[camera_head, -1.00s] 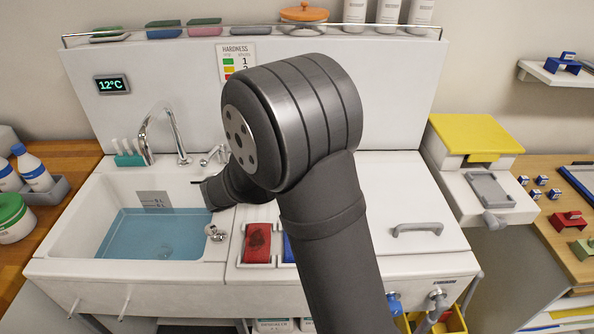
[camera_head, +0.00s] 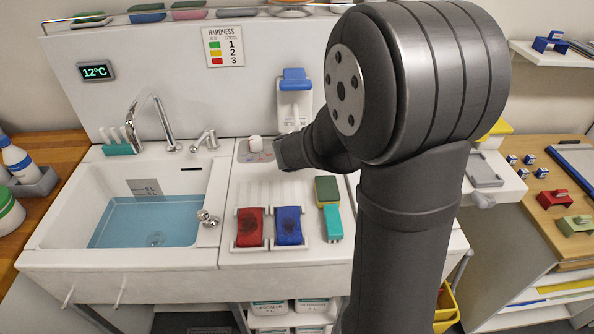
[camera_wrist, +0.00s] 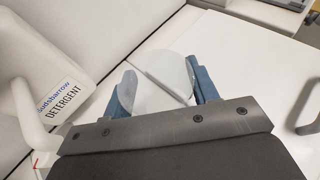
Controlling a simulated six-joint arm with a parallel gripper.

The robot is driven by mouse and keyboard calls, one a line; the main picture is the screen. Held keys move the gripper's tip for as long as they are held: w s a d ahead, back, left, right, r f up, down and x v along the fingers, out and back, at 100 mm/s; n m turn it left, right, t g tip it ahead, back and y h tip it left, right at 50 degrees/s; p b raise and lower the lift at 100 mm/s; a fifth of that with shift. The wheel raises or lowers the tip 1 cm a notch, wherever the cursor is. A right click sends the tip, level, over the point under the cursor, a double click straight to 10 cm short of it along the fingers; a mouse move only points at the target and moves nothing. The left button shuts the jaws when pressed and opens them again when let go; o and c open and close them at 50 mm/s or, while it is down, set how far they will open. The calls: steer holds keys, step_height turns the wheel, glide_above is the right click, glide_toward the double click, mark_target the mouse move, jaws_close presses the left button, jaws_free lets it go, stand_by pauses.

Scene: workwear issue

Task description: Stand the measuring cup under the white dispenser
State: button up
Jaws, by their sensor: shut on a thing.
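The measuring cup (camera_wrist: 160,94) shows in the wrist view as a pale, see-through round shape between the two blue-grey fingers of my gripper (camera_wrist: 165,78). My gripper is shut on it, and white surface lies beyond. The white dispenser (camera_head: 294,108) is on the back panel in the head view, with a blue top. In the wrist view, a white body labelled DETERGENT (camera_wrist: 62,68) stands at the left, apart from the cup; I cannot tell for certain that it is the dispenser.
Left of the dispenser is the sink basin (camera_head: 55,228) with blue water and a tap (camera_head: 160,118). In front lie a red pad (camera_head: 250,228), a blue pad (camera_head: 288,226), a green-topped sponge (camera_head: 327,190) and a turquoise brush (camera_head: 333,222). A grey handle (camera_wrist: 308,118) is at the wrist view's right.

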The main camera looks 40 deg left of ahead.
steer(key=shift+s+d+r, duration=0.1)
steer(key=shift+d+r, duration=0.25)
steer(key=shift+r, duration=0.25)
steer(key=shift+s+d+r, duration=0.1)
steer(key=shift+d+r, duration=0.25)
steer(key=shift+r, duration=0.25)
steer(key=shift+n, duration=0.3)
steer(key=s+a+f, duration=0.1)
steer(key=a+f, duration=0.1)
steer(key=a, duration=0.1)
steer(key=s+a+f, duration=0.1)
steer(key=a+f, duration=0.1)
steer(key=a, duration=0.2)
steer(key=s+a+f, duration=0.2)
steer(key=a+f, duration=0.1)
steer(key=shift+a, duration=0.4)
steer(key=shift+f, duration=1.95)
steer(key=o, duration=1)
steer(key=shift+f, duration=0.15)
steer(key=shift+s+r, duration=0.2)
steer(key=shift+r, duration=0.1)
steer(key=v, duration=1.1)
steer(key=shift+s+d, duration=0.15)
steer(key=shift+s, duration=0.15)
